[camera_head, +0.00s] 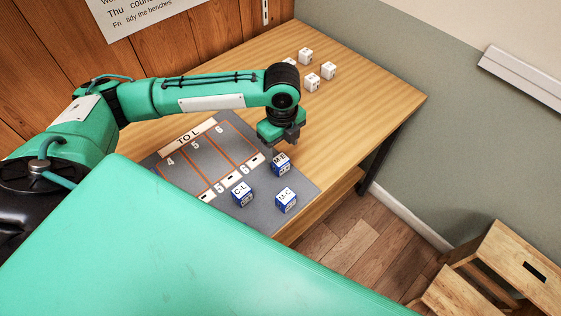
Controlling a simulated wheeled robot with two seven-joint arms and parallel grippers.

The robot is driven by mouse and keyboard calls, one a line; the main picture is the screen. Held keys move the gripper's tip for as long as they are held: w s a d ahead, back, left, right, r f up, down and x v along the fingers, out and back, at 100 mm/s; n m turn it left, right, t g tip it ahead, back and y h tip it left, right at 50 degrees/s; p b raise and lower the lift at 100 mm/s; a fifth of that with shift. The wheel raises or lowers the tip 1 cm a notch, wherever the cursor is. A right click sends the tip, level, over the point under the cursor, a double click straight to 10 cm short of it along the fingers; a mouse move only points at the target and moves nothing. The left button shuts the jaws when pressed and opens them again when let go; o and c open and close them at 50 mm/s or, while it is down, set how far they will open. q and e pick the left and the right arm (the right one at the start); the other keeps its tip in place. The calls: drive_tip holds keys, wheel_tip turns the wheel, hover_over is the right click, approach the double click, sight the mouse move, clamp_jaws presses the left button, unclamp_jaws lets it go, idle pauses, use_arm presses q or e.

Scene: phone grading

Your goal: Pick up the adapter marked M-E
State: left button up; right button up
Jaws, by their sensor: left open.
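The adapter marked M-E (281,164) is a small blue and white cube with its label on the top face. It sits on the grey mat (222,208), near the mat's right side. My left gripper (283,146) points down just above and behind it, with open jaws. Whether the fingertips touch the cube cannot be told from this view. Two similar cubes stand nearer to me on the mat: C-L (242,194) and M-C (286,200). My right gripper is not in view.
Several white cubes (312,82) stand at the far end of the wooden table (352,110). The table between them and the mat is clear. A wooden stool (508,270) stands on the floor at the lower right. My green body covers the lower left.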

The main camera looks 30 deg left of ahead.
sight(280, 159)
use_arm(q)
drive_tip(key=shift+f, duration=0.65)
drive_tip(key=f, duration=0.5)
drive_tip(key=shift+s+p, duration=0.3)
drive_tip(key=shift+s, duration=0.05)
drive_tip(key=shift+c, duration=0.4)
drive_tip(key=c, duration=1)
